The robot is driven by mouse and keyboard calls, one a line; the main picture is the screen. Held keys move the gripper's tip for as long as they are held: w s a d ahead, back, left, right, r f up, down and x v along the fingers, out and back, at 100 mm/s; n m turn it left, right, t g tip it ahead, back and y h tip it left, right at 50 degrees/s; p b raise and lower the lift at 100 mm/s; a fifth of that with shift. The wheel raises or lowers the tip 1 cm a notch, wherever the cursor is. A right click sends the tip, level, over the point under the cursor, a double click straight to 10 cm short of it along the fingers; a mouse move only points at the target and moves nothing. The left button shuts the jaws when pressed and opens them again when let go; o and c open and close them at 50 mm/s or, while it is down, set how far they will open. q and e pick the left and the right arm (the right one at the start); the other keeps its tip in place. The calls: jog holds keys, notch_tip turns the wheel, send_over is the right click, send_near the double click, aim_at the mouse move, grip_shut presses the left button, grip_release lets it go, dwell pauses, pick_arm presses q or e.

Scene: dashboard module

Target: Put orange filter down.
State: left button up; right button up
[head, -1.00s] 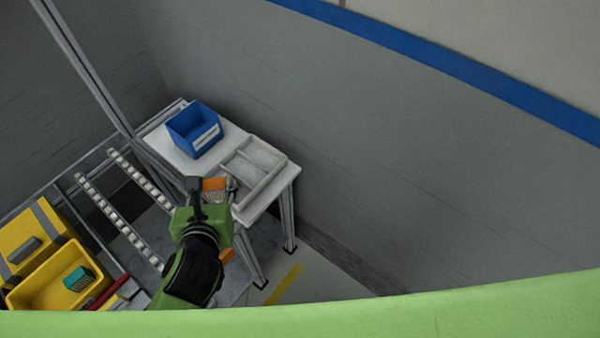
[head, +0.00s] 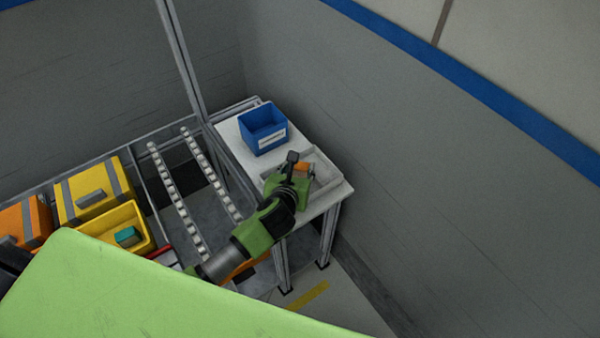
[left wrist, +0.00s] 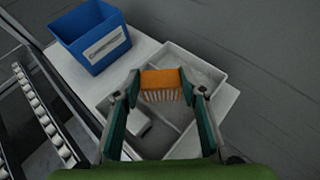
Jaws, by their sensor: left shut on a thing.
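My left gripper (left wrist: 166,90) is shut on the orange filter (left wrist: 162,78), a small block with an orange top and a pale ribbed lower part. In the left wrist view it is held between the two fingertips, above the grey divided tray (left wrist: 215,60). In the head view the left gripper (head: 297,168) is over the tray (head: 328,170), and a bit of the orange filter (head: 303,168) shows beside a finger. I cannot tell whether the filter touches the tray. My right gripper is not in view.
A blue bin (head: 263,130) with a white label stands behind the tray on the white table (head: 232,132). It also shows in the left wrist view (left wrist: 92,38). Roller rails (head: 170,190) and yellow boxes (head: 88,190) lie to the left. A grey wall is close on the right.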

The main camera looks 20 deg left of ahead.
aim_at(300, 174)
pick_arm(q)
jog(key=shift+w+f, duration=0.4)
jog(key=shift+f, duration=0.05)
jog(key=shift+w+f, duration=0.15)
jog(key=shift+f, duration=1.55)
jog(key=shift+f, duration=0.15)
jog(key=o, duration=0.7)
jog(key=shift+r, duration=0.25)
jog(key=shift+s, duration=0.4)
jog(key=v, duration=1.1)
jog(key=shift+s+d+r, duration=0.1)
jog(key=shift+r, duration=0.05)
